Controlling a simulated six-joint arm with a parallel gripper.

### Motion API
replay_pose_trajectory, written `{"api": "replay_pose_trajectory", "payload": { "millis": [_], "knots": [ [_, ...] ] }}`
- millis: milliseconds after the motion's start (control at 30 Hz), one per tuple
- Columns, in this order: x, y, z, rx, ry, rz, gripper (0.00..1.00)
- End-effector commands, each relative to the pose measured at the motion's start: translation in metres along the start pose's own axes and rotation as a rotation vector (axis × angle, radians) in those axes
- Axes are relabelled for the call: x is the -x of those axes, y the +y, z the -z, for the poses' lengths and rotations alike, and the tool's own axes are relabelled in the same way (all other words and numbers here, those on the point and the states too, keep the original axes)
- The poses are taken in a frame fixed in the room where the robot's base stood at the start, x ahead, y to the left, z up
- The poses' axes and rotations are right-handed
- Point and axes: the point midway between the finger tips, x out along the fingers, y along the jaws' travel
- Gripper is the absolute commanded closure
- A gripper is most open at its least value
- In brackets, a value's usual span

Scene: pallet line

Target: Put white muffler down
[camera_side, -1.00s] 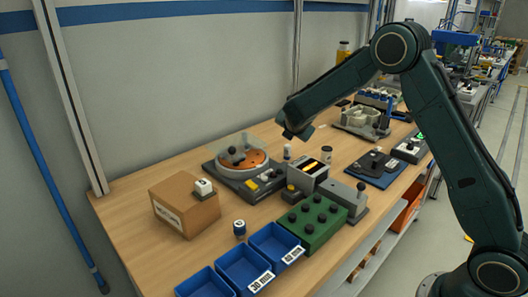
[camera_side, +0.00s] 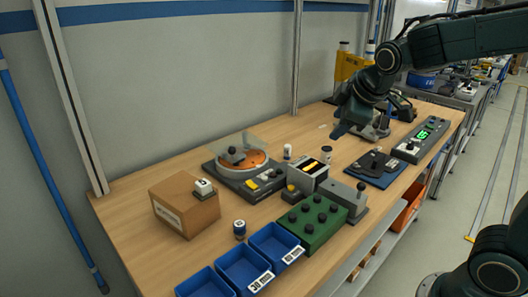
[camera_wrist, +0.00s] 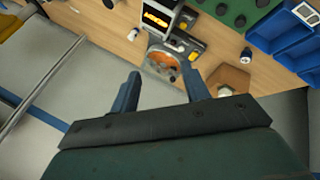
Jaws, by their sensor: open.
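My gripper (camera_side: 343,122) is above the bench, towards its far right part. In the wrist view, its two blue fingers (camera_wrist: 162,90) are apart, with nothing held between them. A small white cylinder (camera_side: 287,152), which may be the white muffler, stands upright on the bench beside the round orange-plate device (camera_side: 240,160). My gripper is apart from it, to its right and higher. The wrist view shows a small white-topped cylinder (camera_wrist: 133,34); I cannot tell whether it is the same one.
A cardboard box (camera_side: 180,212) carries a small white-topped block. Blue bins (camera_side: 240,272) and a green block with black knobs (camera_side: 313,222) stand at the front. A yellow-striped grey device (camera_side: 310,174) is mid-bench; a dark blue plate (camera_side: 372,178) lies right of it. Bare wood lies at the back.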

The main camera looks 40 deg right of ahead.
Motion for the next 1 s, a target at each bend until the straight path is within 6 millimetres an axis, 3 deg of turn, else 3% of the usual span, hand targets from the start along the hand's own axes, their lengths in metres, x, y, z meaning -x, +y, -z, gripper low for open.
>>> {"api": "replay_pose_trajectory", "payload": {
  "millis": [200, 500, 733, 1000],
  "knots": [
    [0.044, -0.041, -0.029, -0.229, 0.022, 0.091, 0.54],
    [0.088, -0.100, -0.074, -0.508, 0.000, 0.209, 0.54],
    [0.101, -0.127, -0.096, -0.628, -0.028, 0.255, 0.54],
    [0.103, -0.132, -0.100, -0.650, -0.036, 0.263, 0.54]
  ]
}}
